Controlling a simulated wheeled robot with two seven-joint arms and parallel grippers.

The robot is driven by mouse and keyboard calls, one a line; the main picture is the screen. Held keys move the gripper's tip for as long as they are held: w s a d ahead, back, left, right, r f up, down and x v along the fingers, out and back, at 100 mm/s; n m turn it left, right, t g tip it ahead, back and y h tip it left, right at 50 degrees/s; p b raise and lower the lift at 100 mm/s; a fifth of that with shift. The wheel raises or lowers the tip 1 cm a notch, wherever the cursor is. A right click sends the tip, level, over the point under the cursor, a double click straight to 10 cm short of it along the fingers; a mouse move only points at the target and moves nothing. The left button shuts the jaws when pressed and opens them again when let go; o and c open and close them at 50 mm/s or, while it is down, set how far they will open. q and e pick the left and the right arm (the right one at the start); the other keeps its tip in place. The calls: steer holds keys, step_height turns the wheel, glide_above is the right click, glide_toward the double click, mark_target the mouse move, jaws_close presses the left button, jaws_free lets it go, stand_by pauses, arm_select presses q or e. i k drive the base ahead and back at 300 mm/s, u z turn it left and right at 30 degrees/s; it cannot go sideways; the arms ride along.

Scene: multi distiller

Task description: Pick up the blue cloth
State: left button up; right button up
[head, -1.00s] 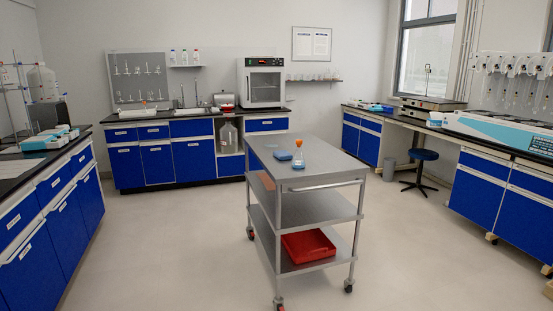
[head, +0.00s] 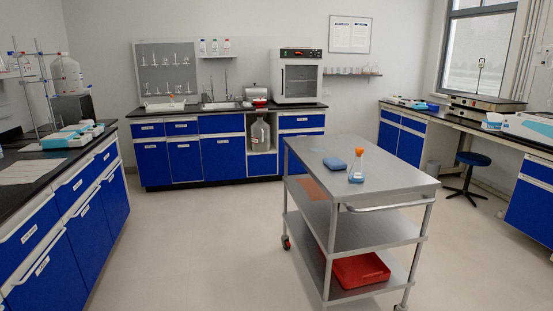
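A small folded blue cloth (head: 335,164) lies on the top shelf of a grey metal cart (head: 385,185) in the middle of the room. Close beside it, to the right and nearer to me, stands a clear flask (head: 356,174) with an orange top (head: 358,151). A faint pale blue round thing (head: 317,149) lies flat behind the cloth; I cannot tell what it is. Neither of my grippers is in view.
A red tray (head: 358,269) sits on the cart's bottom shelf. Blue-fronted benches line the left, back and right walls. A dark blue stool (head: 473,159) stands right of the cart. Open floor (head: 215,235) lies between the left bench and the cart.

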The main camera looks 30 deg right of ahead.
mark_target(334, 164)
steer(key=z, duration=0.1)
steer(key=i, duration=0.95)
steer(key=z, duration=0.45)
